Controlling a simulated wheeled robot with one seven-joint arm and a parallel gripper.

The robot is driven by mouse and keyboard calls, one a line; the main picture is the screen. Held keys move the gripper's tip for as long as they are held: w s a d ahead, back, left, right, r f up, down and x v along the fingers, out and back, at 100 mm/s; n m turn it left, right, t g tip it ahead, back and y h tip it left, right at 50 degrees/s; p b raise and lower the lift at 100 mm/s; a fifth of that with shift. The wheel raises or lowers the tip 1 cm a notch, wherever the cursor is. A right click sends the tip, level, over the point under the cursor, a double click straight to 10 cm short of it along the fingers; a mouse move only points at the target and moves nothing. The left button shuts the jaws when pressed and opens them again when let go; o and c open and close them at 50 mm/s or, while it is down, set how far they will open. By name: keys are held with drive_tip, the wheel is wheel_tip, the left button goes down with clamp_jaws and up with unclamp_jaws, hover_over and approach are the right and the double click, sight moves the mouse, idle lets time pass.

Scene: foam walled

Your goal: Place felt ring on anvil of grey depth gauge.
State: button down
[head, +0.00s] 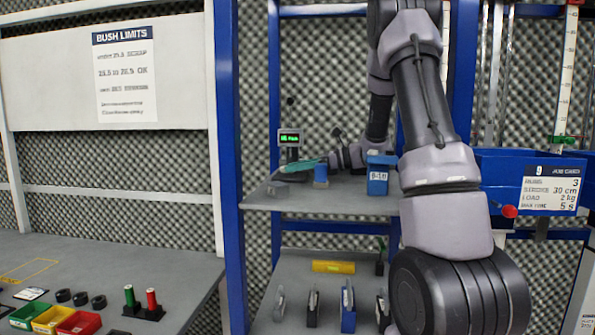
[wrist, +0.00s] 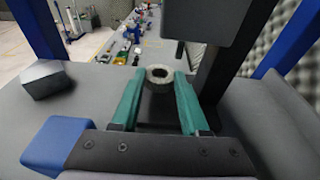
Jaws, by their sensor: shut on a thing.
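A pale grey felt ring (wrist: 160,74) sits between the tips of my gripper's teal fingers (wrist: 160,82) in the wrist view. My gripper is shut on it, with the ring's hole facing up. The depth gauge (wrist: 208,78) stands right at the fingertips, its dark column rising on the right and its head overhanging above. In the head view the gauge's green-lit display (head: 289,138) shows above the shelf, with my gripper (head: 303,165) reaching in from the right. The anvil is hidden around the ring and fingers, so I cannot tell whether the ring touches it.
A grey block (wrist: 46,80) lies on the shelf (wrist: 95,82) left of my gripper. Blue posts (wrist: 38,28) flank the shelf. A lower shelf (head: 300,262) holds a yellow level (head: 333,267) and several upright tools.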

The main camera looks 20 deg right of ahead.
drive_tip(key=shift+d+f, duration=0.2)
drive_tip(key=shift+f, duration=0.25)
drive_tip(key=shift+f, duration=0.1)
drive_tip(key=shift+f, duration=0.15)
drive_tip(key=c, duration=0.7)
unclamp_jaws()
drive_tip(key=shift+o, duration=0.2)
drive_tip(key=shift+r, duration=0.25)
drive_tip(key=v, duration=0.7)
drive_tip(key=shift+s+d, duration=0.1)
drive_tip(key=shift+d, duration=0.15)
